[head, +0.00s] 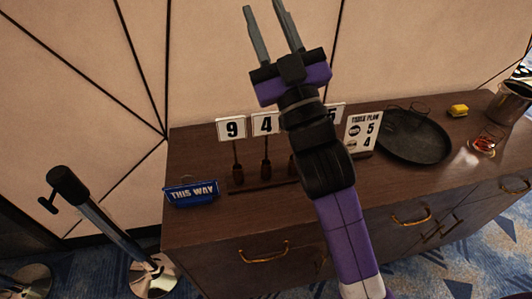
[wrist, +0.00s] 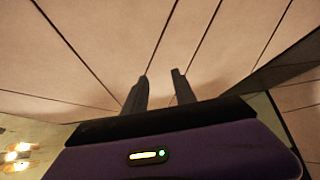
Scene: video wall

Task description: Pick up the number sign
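Several white number signs on dark wooden stands are lined up on a wooden base on the sideboard. In the head view, a sign with 9 (head: 231,128) is at the left and a sign with 4 (head: 265,124) is beside it. A sign with 5 (head: 335,112) is partly hidden behind my arm. My gripper (head: 268,22) is raised above and behind the signs, in front of the wall, with its two fingers apart and nothing between them. The wrist view shows the open fingers (wrist: 158,85) against the wall only.
A barrier post (head: 110,228) stands at the left.

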